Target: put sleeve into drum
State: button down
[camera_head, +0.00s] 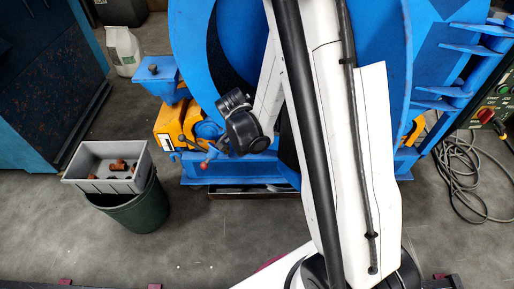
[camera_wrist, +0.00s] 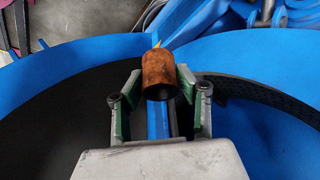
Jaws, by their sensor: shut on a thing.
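A rusty brown sleeve (camera_wrist: 159,74) is held between the two green-padded fingers of my gripper (camera_wrist: 154,88) in the wrist view. The gripper is shut on it. The blue drum (camera_wrist: 60,62) shows around and beneath the sleeve in the wrist view, with its dark inner surface on both sides. In the head view the drum (camera_head: 229,45) stands at the back centre, its round opening facing me. My arm crosses in front of the drum and hides much of it. The gripper and the held sleeve cannot be made out in the head view.
A grey crate (camera_head: 76,178) with several rusty pieces sits on a green bin (camera_head: 140,212) at the left. A blue cabinet (camera_head: 45,80) stands further left. A white sack (camera_head: 123,50) is behind. Cables (camera_head: 462,180) lie on the floor at the right, near a control box (camera_head: 488,112).

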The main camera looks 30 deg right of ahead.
jog(key=w+d+p, duration=0.2)
jog(key=w+d, duration=0.3)
jog(key=w, duration=0.5)
jog(key=w+d+p, duration=0.3)
jog(key=w+d, duration=0.3)
jog(key=w, duration=0.4)
jog(key=c, duration=1.1)
grip_release()
jog(key=shift+a, duration=0.1)
jog(key=shift+c, duration=0.2)
jog(key=v, duration=1.2)
jog(key=shift+s, duration=0.1)
jog(key=s+a+r, duration=0.1)
jog(key=s+a, duration=0.5)
jog(key=s, duration=0.5)
jog(key=s+a+r, duration=0.2)
jog(key=s+a, duration=0.4)
jog(key=s, duration=0.5)
jog(key=shift+s+a, duration=0.2)
jog(key=shift+s, duration=0.2)
